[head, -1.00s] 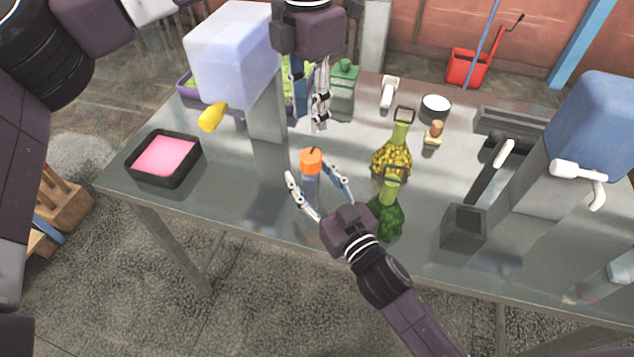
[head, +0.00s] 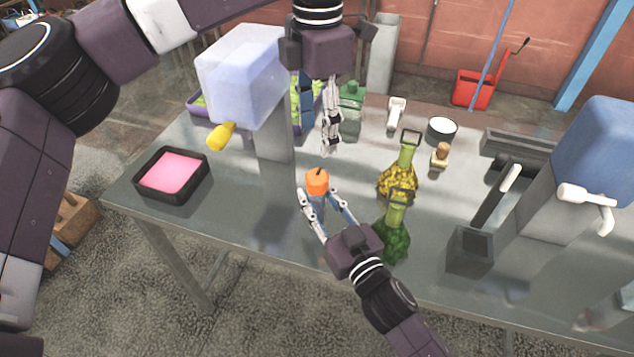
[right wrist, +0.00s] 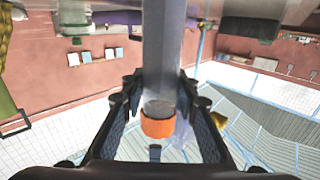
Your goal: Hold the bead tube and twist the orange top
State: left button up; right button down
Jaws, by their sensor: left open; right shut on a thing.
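The bead tube (right wrist: 162,60) is a clear, greyish cylinder, and its orange top (head: 317,181) points up in the head view. The orange top also shows in the right wrist view (right wrist: 157,126). My right gripper (head: 326,200) is shut on the tube below the top, with one finger on each side. The tube stands upright at the table's middle; the fingers hide much of it in the head view. My left gripper (head: 331,148) points down, open and empty, above and behind the orange top, apart from it.
A yellow-bead flask (head: 398,180) and a green-bead flask (head: 394,243) stand close on the right. A pink tray (head: 167,199) lies at the left. A dispenser with a yellow spout (head: 221,136) is behind left, a blue one (head: 592,145) far right. The table between tray and tube is clear.

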aim_at(317, 175)
pick_arm(q)
jog(key=shift+m, duration=0.3)
notch_tip(317, 175, down, 12)
jog(key=shift+r, duration=0.15)
jog(key=shift+c, duration=0.7)
jog(key=c, duration=1)
